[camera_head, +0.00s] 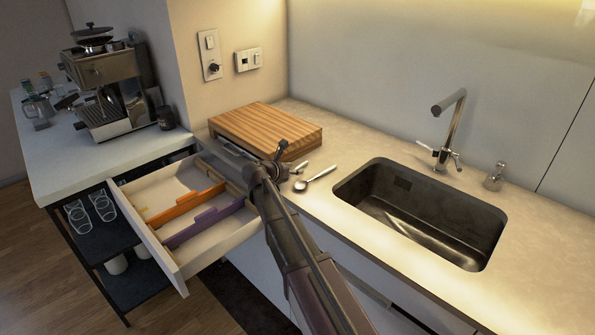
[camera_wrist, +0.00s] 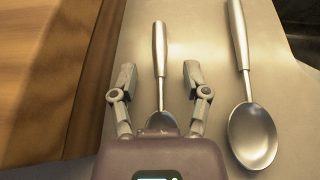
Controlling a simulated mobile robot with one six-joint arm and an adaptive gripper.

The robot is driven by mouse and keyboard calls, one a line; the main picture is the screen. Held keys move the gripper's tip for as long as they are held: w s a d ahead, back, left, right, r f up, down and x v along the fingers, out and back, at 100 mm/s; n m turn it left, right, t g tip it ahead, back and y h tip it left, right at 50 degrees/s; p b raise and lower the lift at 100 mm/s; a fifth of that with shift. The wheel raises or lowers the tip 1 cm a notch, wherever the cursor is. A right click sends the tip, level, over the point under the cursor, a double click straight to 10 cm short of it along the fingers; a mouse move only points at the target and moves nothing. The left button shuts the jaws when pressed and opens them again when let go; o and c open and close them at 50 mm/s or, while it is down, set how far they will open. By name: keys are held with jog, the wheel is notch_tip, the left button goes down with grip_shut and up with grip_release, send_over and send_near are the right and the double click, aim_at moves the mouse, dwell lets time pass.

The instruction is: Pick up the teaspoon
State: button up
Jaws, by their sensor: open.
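Two metal spoons lie on the pale countertop. The smaller one, which looks like the teaspoon (camera_wrist: 159,48), lies between the two fingers of my gripper (camera_wrist: 160,76) in the wrist view. Its handle points away from my gripper and its bowl is largely hidden behind the gripper body. In the head view only a bit of the teaspoon (camera_head: 302,166) shows beside my arm. The larger spoon (camera_wrist: 251,134) lies to the right, outside the fingers; it also shows in the head view (camera_head: 315,179). My gripper is open, with a finger on each side of the teaspoon; contact cannot be told.
A wooden cutting board (camera_head: 265,128) lies close on the left of the teaspoon. A sink (camera_head: 430,215) with a faucet (camera_head: 450,130) is on the right. An open drawer (camera_head: 170,240) with orange and purple dividers juts out below the counter.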

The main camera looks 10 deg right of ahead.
dwell(0.5)
grip_shut()
jog(key=shift+r, duration=0.1)
notch_tip(320, 180, up, 3)
jog(key=p, duration=0.2)
jog(key=shift+f+p, duration=0.2)
jog(key=shift+p, duration=0.2)
jog(key=s+a+r+p, duration=0.2)
jog(key=s, duration=1.3)
jog(key=shift+s+a, duration=0.4)
jog(key=shift+r, duration=0.1)
